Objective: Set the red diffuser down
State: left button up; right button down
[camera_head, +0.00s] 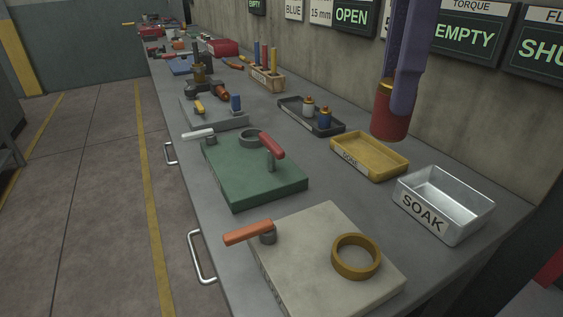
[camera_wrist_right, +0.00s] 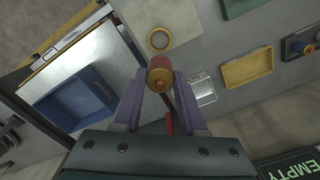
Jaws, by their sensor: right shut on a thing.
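The red diffuser (camera_head: 389,121) is a red cylinder with a gold-coloured band at its top. My right gripper (camera_head: 398,92), with purple fingers, is shut on it and holds it in the air, upright in the head view. It appears above the back of the bench, near the yellow tray. In the right wrist view the diffuser (camera_wrist_right: 160,76) sits between the two purple fingertips, with its gold end towards the camera. My left gripper is not in view.
A yellow tray (camera_head: 399,165) and a metal SOAK tray (camera_head: 476,217) look empty. A dark tray (camera_head: 291,112) holds two small bottles. A beige block (camera_head: 300,264) bears a brass ring (camera_head: 356,257) and orange-handled clamp. The wall runs behind.

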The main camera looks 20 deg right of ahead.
notch_tip(320, 180, down, 20)
jog(key=shift+r, duration=0.25)
jog(key=shift+f, duration=0.15)
jog(key=shift+c, duration=2.3)
grip_release()
